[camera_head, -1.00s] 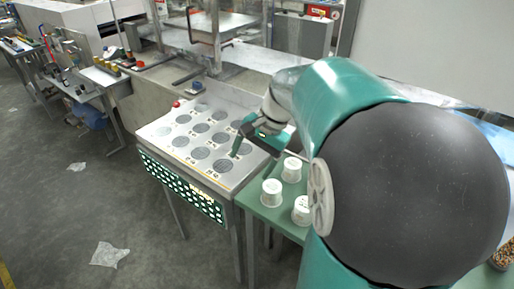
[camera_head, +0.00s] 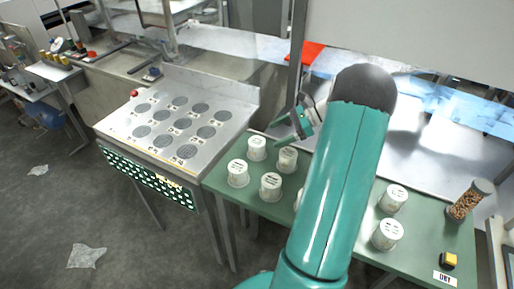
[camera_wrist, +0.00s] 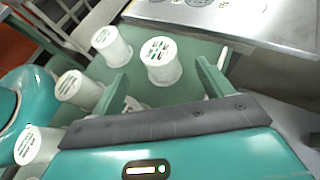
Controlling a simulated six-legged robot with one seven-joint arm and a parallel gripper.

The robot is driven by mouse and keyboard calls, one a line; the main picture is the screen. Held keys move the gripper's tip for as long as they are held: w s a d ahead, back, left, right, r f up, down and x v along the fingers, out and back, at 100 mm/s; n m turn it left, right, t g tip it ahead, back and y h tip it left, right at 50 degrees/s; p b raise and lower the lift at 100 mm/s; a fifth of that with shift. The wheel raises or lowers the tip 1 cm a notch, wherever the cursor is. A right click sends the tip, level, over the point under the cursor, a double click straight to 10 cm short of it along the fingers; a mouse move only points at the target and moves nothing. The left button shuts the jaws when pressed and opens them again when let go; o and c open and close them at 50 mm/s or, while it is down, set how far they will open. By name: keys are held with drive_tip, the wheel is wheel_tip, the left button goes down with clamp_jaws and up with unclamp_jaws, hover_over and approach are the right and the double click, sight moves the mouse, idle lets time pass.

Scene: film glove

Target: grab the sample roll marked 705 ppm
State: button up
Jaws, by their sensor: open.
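Several white sample rolls with printed tops stand upright on a green table (camera_head: 240,197); the print is too small to read, so I cannot tell which is 705 ppm. The near rolls include a back-left roll (camera_head: 256,148), a left roll (camera_head: 238,173), a front roll (camera_head: 270,186) and a back-right roll (camera_head: 287,159). My arm partly hides another. My gripper (camera_head: 279,131) is open and empty above the back of this group. In the wrist view, one roll (camera_wrist: 161,62) appears between the open fingers, beyond their tips; another roll (camera_wrist: 111,46) stands to its left.
A metal panel with round dark plates (camera_head: 172,123) stands left of the table.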

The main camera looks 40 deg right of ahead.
sight(260, 141)
drive_tip(key=x, duration=1)
drive_tip(key=shift+a, duration=0.25)
drive_tip(key=c, duration=1.1)
drive_tip(key=shift+r, duration=0.1)
drive_tip(key=shift+c, duration=0.2)
